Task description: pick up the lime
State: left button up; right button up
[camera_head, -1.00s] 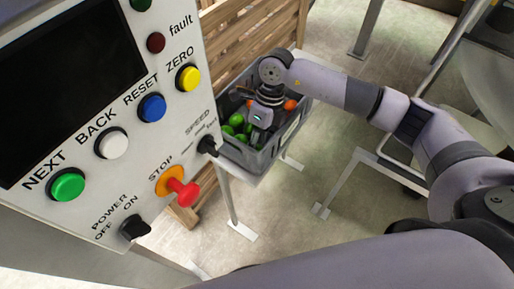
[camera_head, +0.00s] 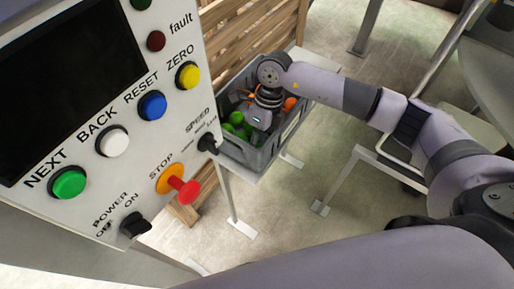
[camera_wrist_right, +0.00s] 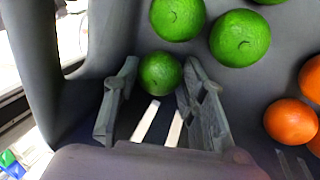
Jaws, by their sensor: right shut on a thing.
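My right gripper (camera_head: 256,124) reaches down into a grey crate (camera_head: 262,160); its fingertips are hard to make out in the head view. In the right wrist view its two fingers (camera_wrist_right: 160,78) are closed on a small green lime (camera_wrist_right: 160,72), which sits between the fingertips. Other limes (camera_wrist_right: 178,18) (camera_wrist_right: 240,38) lie just beyond it, apart from the fingers. Green limes (camera_head: 236,118) also show in the crate in the head view. My left gripper is not in view.
Oranges (camera_wrist_right: 290,120) lie at the right in the crate. The crate wall (camera_wrist_right: 38,60) is close to the left of the gripper. A control panel (camera_head: 110,110) with buttons stands left of the crate, and wooden slats (camera_head: 250,35) stand behind it.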

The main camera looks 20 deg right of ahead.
notch_tip(320, 180, up, 20)
jog(key=b, duration=0.2)
jog(key=shift+b, duration=0.3)
dwell(0.5)
